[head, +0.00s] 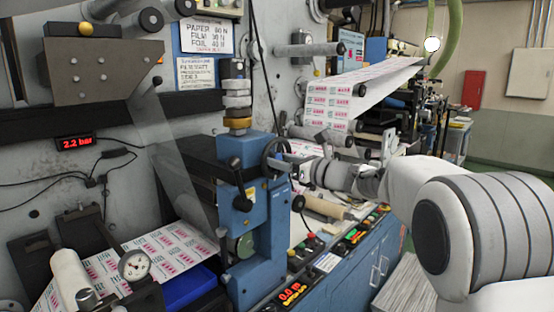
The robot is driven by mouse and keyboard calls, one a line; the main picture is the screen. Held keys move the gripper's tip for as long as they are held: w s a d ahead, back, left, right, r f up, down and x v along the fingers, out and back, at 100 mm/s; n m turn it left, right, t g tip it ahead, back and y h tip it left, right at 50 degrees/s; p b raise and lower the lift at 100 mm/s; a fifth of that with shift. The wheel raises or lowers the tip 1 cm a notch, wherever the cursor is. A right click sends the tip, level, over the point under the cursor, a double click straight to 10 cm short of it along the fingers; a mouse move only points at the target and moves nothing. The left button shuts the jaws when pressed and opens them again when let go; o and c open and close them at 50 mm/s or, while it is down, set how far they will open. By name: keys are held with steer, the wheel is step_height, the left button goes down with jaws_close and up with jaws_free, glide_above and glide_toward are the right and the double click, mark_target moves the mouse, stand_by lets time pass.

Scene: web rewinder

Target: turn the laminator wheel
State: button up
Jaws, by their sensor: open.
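The laminator wheel (272,150) is a dark round handwheel on the right side of the blue laminator housing (262,215). My arm reaches in from the right, and my gripper (289,162) is at the wheel's right edge. The gripper is open. Its fingers are small in the picture and overlap the wheel, so I cannot tell whether they touch the rim or straddle it. Part of the wheel's right side is hidden behind the gripper.
Printed web (165,255) runs into the laminator from the lower left, and more web (355,88) rises at the back right. A control panel with buttons (310,243) and red displays lies below my gripper.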

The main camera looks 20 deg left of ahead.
jaws_close()
steer(key=shift+f+n+b, duration=0.1)
steer(key=shift+n+b, duration=0.2)
steer(key=shift+b, duration=0.15)
